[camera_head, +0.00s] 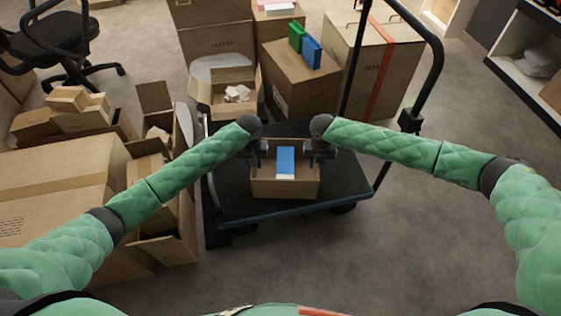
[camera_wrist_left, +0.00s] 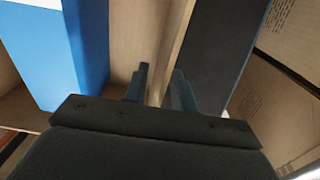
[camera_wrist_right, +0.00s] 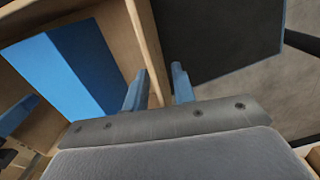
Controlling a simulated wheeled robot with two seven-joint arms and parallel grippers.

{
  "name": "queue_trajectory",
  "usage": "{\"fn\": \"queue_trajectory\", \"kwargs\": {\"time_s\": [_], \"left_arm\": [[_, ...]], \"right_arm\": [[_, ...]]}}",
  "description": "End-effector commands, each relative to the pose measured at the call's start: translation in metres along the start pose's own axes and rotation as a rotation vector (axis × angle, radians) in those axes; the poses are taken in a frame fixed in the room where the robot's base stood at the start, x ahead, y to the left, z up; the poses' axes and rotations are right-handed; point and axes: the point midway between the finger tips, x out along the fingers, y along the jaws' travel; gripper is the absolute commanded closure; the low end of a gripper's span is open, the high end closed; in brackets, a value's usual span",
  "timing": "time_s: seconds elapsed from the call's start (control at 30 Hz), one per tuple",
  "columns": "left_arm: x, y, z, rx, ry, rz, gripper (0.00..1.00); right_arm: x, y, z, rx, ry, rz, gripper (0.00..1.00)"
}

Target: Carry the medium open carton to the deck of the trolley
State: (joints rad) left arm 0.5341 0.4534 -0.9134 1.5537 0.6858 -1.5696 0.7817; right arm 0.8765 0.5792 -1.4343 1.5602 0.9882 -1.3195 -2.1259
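The medium open carton (camera_head: 285,188) is upright over the front part of the trolley's dark deck (camera_head: 345,185); whether it rests on the deck or hangs just above cannot be told. A blue box with a pale end (camera_head: 286,160) stands inside it. My left gripper (camera_head: 260,152) is at the carton's left wall, with its fingers (camera_wrist_left: 160,88) on either side of that wall. My right gripper (camera_head: 312,152) is at the right wall, its fingers (camera_wrist_right: 158,90) likewise on either side. Both appear shut on the walls.
A large carton with green and blue boxes (camera_head: 300,95) and a tall taped carton (camera_head: 370,65) stand behind the trolley. A small open carton (camera_head: 225,100) is behind left. Cartons crowd the left side (camera_head: 70,190). The trolley handle (camera_head: 432,75) rises at right. Floor at right is clear.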

Motion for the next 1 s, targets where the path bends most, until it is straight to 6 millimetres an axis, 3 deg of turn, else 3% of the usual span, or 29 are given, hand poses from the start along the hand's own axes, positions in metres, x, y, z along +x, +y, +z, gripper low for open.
{"fn": "queue_trajectory", "kwargs": {"time_s": [0.03,0.3,0.6,0.77,1.0], "left_arm": [[-0.005,0.000,0.000,0.001,0.002,0.001,0.74],[-0.042,-0.001,0.001,0.000,0.003,0.002,0.74],[-0.059,-0.002,0.002,0.000,0.002,0.002,0.74],[-0.059,-0.002,0.002,0.000,0.002,0.001,0.74],[-0.060,-0.002,0.002,0.000,0.002,0.001,0.74]], "right_arm": [[0.009,-0.004,-0.004,0.003,0.009,-0.005,0.74],[0.009,-0.004,-0.004,0.004,0.009,-0.005,0.74],[0.007,-0.004,-0.003,0.004,0.008,-0.006,0.74],[-0.009,-0.004,-0.001,0.004,0.004,-0.005,0.74],[-0.047,-0.002,-0.001,0.003,-0.002,-0.005,0.74]]}}
